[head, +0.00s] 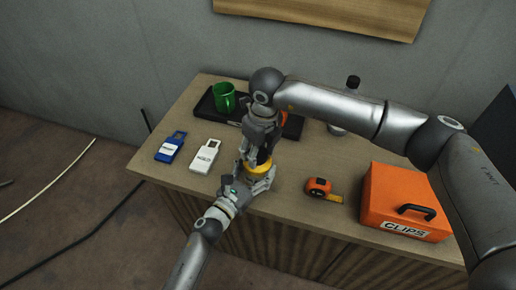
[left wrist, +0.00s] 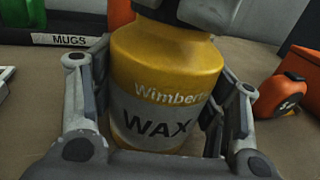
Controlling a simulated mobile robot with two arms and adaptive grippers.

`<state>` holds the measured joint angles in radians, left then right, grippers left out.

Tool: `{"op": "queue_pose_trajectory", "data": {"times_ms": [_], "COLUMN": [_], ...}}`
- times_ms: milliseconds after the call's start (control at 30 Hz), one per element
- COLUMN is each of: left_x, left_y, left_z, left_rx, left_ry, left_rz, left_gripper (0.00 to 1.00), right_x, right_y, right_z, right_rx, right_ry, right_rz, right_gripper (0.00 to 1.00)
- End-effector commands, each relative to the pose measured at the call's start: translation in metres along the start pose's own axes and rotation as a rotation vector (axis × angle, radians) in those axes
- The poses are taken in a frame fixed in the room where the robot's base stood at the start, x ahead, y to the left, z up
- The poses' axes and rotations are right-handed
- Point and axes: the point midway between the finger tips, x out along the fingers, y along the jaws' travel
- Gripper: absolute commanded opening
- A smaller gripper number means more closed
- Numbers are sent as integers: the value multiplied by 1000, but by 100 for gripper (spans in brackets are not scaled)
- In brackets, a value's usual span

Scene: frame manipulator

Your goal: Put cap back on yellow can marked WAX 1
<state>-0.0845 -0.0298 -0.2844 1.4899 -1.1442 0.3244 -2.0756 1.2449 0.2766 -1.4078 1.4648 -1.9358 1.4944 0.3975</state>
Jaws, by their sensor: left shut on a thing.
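The yellow can (head: 257,167) stands upright near the table's front edge. In the left wrist view the can (left wrist: 166,75) shows a grey band reading WAX, with no number visible. My left gripper (head: 258,177) is shut around the can's body, a finger on each side (left wrist: 160,115). My right gripper (head: 262,142) reaches down from above, directly over the can's top. Its grey parts show at the top edge of the left wrist view. The can's mouth is hidden, and I cannot make out the cap or what the right fingers hold.
A black tray (head: 203,109) marked MUGS holds a green mug (head: 224,97) and an orange thing behind my right wrist. Blue (head: 171,147) and white (head: 205,156) tags lie left. An orange tape measure (head: 319,187) and orange CLIPS box (head: 395,190) stand right.

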Motion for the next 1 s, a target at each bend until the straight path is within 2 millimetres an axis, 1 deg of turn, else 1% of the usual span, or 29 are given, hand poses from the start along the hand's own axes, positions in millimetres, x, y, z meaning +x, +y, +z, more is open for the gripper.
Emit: {"op": "queue_pose_trajectory", "data": {"times_ms": [567, 1000], "left_x": [0, 0], "left_y": [0, 0], "left_z": [-1, -1], "left_rx": [1, 1], "left_ry": [2, 2], "left_rz": [1, 1], "left_gripper": [1, 1], "right_x": [0, 0], "right_y": [3, 3], "right_z": [2, 4], "right_rx": [927, 1711], "right_ry": [-1, 0], "right_rz": [-111, -204], "right_gripper": [41, 41]}}
